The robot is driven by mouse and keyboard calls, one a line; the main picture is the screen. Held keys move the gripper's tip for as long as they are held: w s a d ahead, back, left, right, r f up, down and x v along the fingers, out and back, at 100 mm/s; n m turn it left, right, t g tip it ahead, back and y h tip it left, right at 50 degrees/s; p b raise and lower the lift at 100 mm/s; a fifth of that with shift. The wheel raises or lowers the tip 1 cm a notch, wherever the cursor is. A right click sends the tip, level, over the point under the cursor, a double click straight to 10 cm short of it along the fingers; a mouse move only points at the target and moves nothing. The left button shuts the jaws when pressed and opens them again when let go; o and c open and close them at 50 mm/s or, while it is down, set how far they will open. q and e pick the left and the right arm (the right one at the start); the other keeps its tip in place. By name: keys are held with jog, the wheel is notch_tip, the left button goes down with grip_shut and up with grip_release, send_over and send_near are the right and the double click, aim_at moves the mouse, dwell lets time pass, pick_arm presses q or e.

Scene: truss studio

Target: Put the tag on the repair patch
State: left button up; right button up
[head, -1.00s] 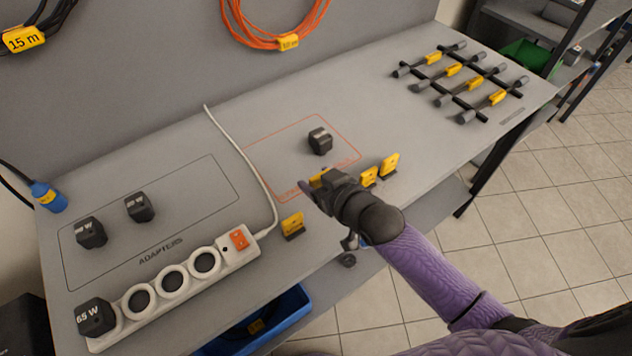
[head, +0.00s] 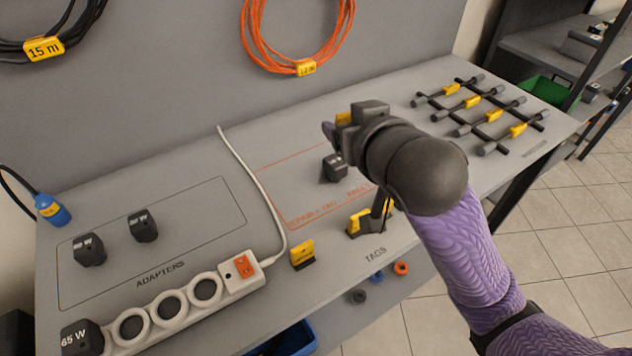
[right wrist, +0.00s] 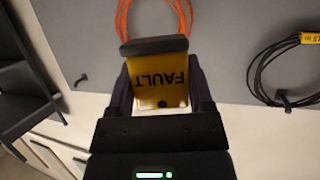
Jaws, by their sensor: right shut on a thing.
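My right gripper (head: 338,130) is shut on a yellow tag (right wrist: 160,79) and holds it up in the air. The tag has a black edge and the word FAULT, upside down in the right wrist view. In the head view only a little of the tag (head: 344,118) shows past my gripper. The repair patch (head: 295,205) is an orange outline on the bench, with orange lettering along its front edge. A dark adapter (head: 334,168) sits inside it, just below my gripper in the picture. My arm hides the patch's right part. My left gripper is out of view.
Other yellow tags stand along the front edge, one at the left (head: 303,254) and one partly hidden by my arm (head: 358,222). A white power strip (head: 190,300) and its cable (head: 262,187) lie left of the patch. A black rack with yellow labels (head: 480,112) is at right.

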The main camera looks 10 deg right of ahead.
notch_tip(320, 180, down, 7)
jog(key=w+a+n+y+p, duration=0.2)
jog(key=w, duration=0.1)
jog(key=n+g+y+p, duration=0.1)
jog(key=p, duration=0.1)
send_over(330, 243)
notch_tip(330, 243, down, 9)
notch_tip(330, 243, down, 10)
jog(key=b, duration=0.4)
jog(key=shift+r, duration=0.2)
jog(key=shift+f, duration=0.2)
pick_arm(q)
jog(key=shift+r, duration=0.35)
pick_arm(e)
jog(key=shift+f, duration=0.2)
jog(key=o, duration=1.2)
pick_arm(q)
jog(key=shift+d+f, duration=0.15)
